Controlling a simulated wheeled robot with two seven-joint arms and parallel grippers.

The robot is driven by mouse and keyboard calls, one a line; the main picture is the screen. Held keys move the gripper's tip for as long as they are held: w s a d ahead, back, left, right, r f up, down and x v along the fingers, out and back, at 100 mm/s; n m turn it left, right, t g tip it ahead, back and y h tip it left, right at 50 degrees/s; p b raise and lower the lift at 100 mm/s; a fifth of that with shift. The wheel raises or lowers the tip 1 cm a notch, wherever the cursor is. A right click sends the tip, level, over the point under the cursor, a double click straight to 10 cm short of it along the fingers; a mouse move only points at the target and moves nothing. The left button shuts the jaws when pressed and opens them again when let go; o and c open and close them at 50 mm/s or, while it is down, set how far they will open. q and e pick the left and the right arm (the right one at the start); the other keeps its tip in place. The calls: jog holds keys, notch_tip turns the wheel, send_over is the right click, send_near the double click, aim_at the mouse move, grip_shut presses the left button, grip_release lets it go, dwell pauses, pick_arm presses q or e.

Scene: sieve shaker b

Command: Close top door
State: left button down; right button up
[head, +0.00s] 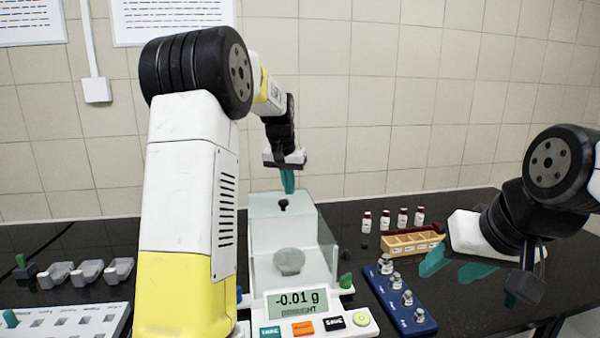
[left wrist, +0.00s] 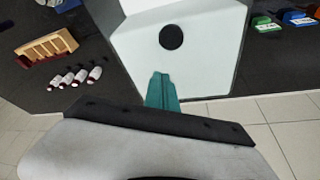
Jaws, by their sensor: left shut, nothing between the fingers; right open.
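The balance (head: 297,305) stands in the middle of the counter with a clear glass chamber, and its display reads -0.01 g. Its top door (head: 262,207) is a pale panel with a black knob (head: 283,205). I cannot tell how far the door is open. In the left wrist view the top panel (left wrist: 205,30) and the round black knob (left wrist: 171,36) show beyond the fingers. My left gripper (head: 288,188) is shut and empty, with teal fingertips just above and behind the knob. It also shows in the left wrist view (left wrist: 162,82). My right gripper (head: 450,268) is open and empty over the counter at right.
A wooden rack (head: 412,243) and several red-capped vials (head: 384,221) stand right of the balance. A blue weight holder (head: 402,300) lies in front of them. Metal scoops (head: 88,272) and a white tray (head: 75,318) are at left. The tiled wall is behind.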

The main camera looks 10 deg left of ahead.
pick_arm(q)
jog(key=shift+s+a, duration=0.1)
jog(key=shift+s, duration=1.55)
jog(key=s+d, duration=0.3)
jog(key=s, duration=0.5)
jog(key=s+d, duration=0.3)
jog(key=s, duration=0.4)
jog(key=shift+s+d, duration=0.15)
jog(key=shift+s, duration=0.2)
jog(key=shift+f, duration=0.15)
jog(key=v, duration=0.7)
jog(key=s+f+t+h, duration=0.1)
jog(key=s+f, duration=0.3)
jog(key=s, duration=0.9)
jog(key=shift+s+t+h, duration=0.15)
jog(key=shift+t+h, duration=0.25)
jog(key=shift+t, duration=0.2)
